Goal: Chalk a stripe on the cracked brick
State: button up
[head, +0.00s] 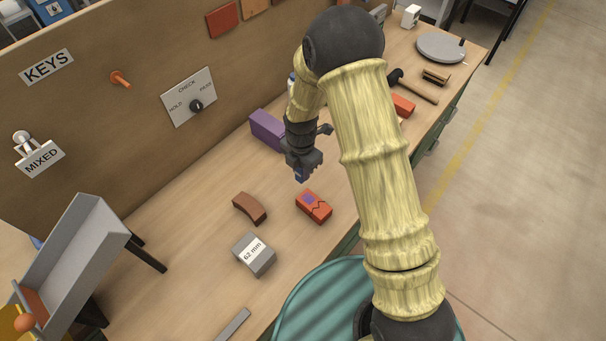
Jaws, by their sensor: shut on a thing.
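The cracked brick (319,215) is orange-red and lies on the workbench, with a dark jagged crack line on its top. A purple patch shows on the top near its far end; I cannot tell whether it is a chalk mark or part of the brick. My gripper (302,177) is above the bench, just beyond and slightly left of this brick, pointing down. It is shut on a small blue-purple piece (301,178), which looks like chalk and is mostly hidden by the fingers. It appears apart from the brick.
A curved brown brick (249,207) and a grey block marked "62 mm" (254,256) lie left of the cracked brick. A purple block (267,130) stands behind my gripper. A grey chute (75,250) is at left. A hammer (416,88) lies farther right.

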jog(key=shift+w+d+f+m, duration=0.15)
jog(key=shift+d+m, duration=0.4)
jog(key=shift+m, duration=0.35)
jog(key=d+f+m+p, duration=0.2)
jog(key=d+f+m, duration=0.2)
jog(key=d+m, duration=1.2)
jog(key=m, duration=1)
jog(key=shift+w+f+p, duration=0.2)
jog(key=shift+p, duration=0.1)
jog(key=shift+a, duration=0.15)
